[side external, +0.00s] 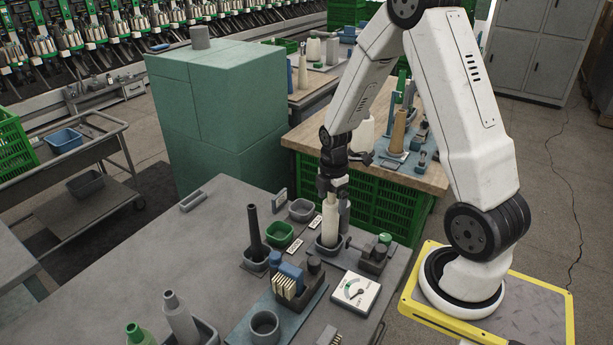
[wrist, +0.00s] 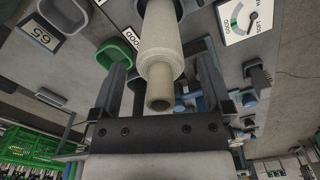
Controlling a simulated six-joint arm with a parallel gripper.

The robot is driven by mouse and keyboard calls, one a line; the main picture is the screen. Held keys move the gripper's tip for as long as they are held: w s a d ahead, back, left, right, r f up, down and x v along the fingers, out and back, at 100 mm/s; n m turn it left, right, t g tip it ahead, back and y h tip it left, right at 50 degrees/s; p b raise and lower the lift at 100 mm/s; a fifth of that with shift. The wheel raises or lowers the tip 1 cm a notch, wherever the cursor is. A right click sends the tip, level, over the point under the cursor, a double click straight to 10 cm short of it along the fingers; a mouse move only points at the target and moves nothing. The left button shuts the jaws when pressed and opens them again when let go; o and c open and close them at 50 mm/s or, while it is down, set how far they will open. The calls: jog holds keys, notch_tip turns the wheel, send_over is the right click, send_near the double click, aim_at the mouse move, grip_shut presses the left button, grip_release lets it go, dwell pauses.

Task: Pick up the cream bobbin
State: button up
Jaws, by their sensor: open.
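The cream bobbin (side external: 330,222) stands upright in a small dark grey holder (side external: 327,250) on the grey table. My gripper (side external: 333,196) is above it, pointing down, with its fingers at the bobbin's upper part. In the wrist view the cream bobbin (wrist: 163,52) lies between the two spread fingers of my gripper (wrist: 162,75), its hollow end towards the palm. The fingers look apart from it on both sides. The bobbin's lower end runs out of the wrist view at the top.
A black cone (side external: 254,232) stands left of the bobbin, with a green tray (side external: 279,235) and grey bowl (side external: 301,210) near it. A dial gauge (side external: 355,291) and a grey block with a green knob (side external: 376,254) are close on the right.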

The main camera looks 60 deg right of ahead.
dwell(0.3)
jog(key=c, duration=1.1)
jog(key=shift+r, duration=0.2)
jog(key=shift+r, duration=0.85)
jog(key=shift+s+a+r, duration=0.8)
jog(key=shift+s+r, duration=1)
jog(key=shift+s, duration=0.4)
jog(key=shift+s+a+r, duration=0.85)
jog(key=shift+s+r, duration=1)
jog(key=shift+s, duration=0.3)
jog(key=shift+s+a+r, duration=0.8)
jog(key=shift+s+r, duration=1)
jog(key=shift+s, duration=0.4)
jog(key=shift+w, duration=0.1)
